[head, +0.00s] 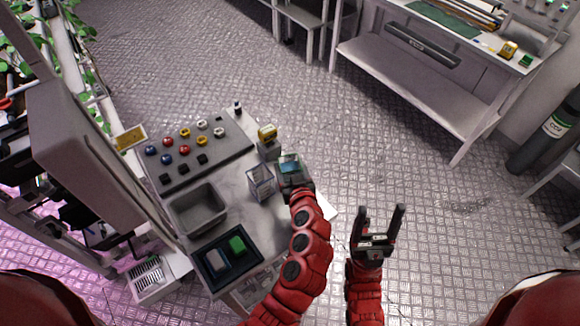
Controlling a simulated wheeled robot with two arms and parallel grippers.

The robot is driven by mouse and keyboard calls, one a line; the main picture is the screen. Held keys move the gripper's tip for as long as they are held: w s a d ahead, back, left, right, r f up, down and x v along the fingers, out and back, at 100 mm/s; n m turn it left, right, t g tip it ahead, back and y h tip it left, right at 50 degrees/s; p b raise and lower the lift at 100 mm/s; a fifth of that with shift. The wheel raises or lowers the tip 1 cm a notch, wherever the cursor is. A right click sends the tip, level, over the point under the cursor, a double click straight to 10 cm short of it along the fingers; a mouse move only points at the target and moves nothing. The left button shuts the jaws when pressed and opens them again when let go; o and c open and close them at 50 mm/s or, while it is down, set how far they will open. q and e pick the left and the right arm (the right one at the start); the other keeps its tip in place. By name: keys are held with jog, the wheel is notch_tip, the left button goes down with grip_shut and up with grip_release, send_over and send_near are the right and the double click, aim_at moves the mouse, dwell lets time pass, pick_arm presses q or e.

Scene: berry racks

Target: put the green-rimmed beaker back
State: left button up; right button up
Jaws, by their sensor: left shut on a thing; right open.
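A clear container with a dark green-teal rim, which looks like the green-rimmed beaker (290,162), is at the right edge of the small table. My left gripper (293,180) is at its near side, shut on it. The fingers are small and partly hidden by my red arm, and I cannot tell whether the beaker touches the table. A second clear container with a bluish rim (260,183) stands just left of it. My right gripper (380,222) is open and empty over the floor, right of the table.
A board (195,172) with several coloured knobs covers the table's far left. A grey bin (198,210) and a black tray (206,270) with a green block are nearer. A yellow-topped item (267,133) stands behind the beaker.

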pick_arm(q)
jog(key=shift+f, duration=0.2)
jog(key=o, duration=1)
jog(key=shift+o, duration=1)
jog(key=shift+r, duration=0.1)
jog(key=shift+r, duration=0.15)
jog(key=shift+s+d, duration=0.15)
jog(key=shift+s, duration=0.1)
jog(key=b+v, duration=0.4)
jog(key=v, duration=0.7)
jog(key=shift+s+b, duration=0.2)
jog(key=shift+b, duration=0.15)
